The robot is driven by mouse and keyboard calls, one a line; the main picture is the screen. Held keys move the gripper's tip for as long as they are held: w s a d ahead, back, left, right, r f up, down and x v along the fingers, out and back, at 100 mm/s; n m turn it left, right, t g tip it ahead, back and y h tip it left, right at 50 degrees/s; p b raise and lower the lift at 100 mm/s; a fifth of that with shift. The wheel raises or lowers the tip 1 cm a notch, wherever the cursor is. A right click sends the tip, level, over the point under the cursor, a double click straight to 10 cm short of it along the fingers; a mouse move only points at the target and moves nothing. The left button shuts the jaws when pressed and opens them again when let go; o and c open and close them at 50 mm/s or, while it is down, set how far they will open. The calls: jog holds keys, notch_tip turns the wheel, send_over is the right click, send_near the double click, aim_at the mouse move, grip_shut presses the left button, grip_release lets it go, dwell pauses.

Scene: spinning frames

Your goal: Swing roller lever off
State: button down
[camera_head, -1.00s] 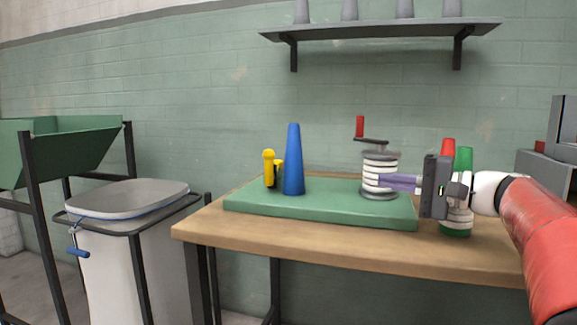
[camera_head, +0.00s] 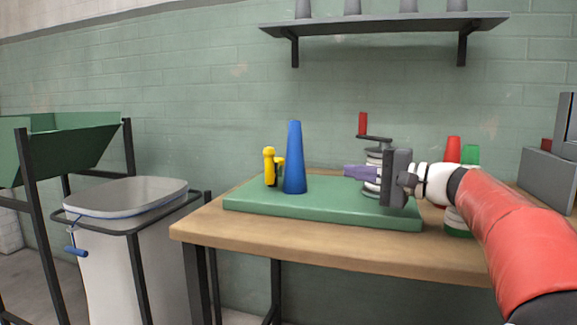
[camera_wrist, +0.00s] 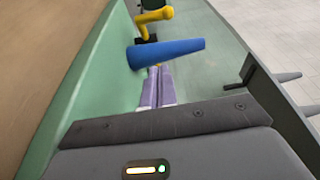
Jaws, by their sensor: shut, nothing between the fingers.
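A yellow lever with a rounded knob (camera_head: 269,158) stands on the green base (camera_head: 320,208), just left of a tall blue cone (camera_head: 294,160). In the wrist view the yellow lever (camera_wrist: 153,17) lies beyond the blue cone (camera_wrist: 165,53). My gripper (camera_head: 347,171) is shut and empty, its purple fingers pointing left toward the cone. In the wrist view the fingertips (camera_wrist: 157,68) appear close below the cone; I cannot tell whether they touch it. A white ribbed spool (camera_head: 373,160) with a red-handled crank (camera_head: 362,124) stands on the base, partly hidden behind my gripper.
Red (camera_head: 453,150) and green (camera_head: 470,155) cones stand at the right of the wooden table (camera_head: 300,248), partly behind my arm. A lidded bin (camera_head: 125,195) and a green trough (camera_head: 70,140) are left. A shelf (camera_head: 385,25) hangs above.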

jog(key=p+x, duration=0.1)
jog(key=x, duration=1)
jog(key=shift+w+a+r, duration=0.1)
jog(key=shift+w+a, duration=0.05)
jog(key=shift+a, duration=0.1)
jog(key=a, duration=0.3)
jog(key=shift+s+a, duration=0.2)
jog(key=shift+a, duration=0.1)
jog(key=shift+s+a, duration=0.1)
jog(key=shift+a, duration=0.35)
jog(key=shift+s+a+m+t+h+b, duration=0.2)
jog(key=shift+a+m+t+h+b, duration=0.15)
jog(key=shift+a+t+b, duration=0.35)
jog(key=a+m+t+h+b, duration=0.1)
jog(key=a, duration=0.1)
jog(key=a+m+t+h+b, duration=0.1)
jog(key=a, duration=0.1)
jog(key=shift+s+a, duration=0.15)
jog(key=w+a, duration=0.1)
jog(key=a, duration=0.1)
jog(key=a+p, duration=0.1)
jog(key=a, duration=0.2)
jog(key=w+a, duration=0.1)
jog(key=a, duration=0.2)
jog(key=shift+w+a, duration=0.2)
jog(key=shift+w, duration=0.2)
jog(key=shift+w+a+r+p, duration=0.15)
jog(key=shift+w+a+p, duration=0.3)
jog(key=shift+a, duration=0.25)
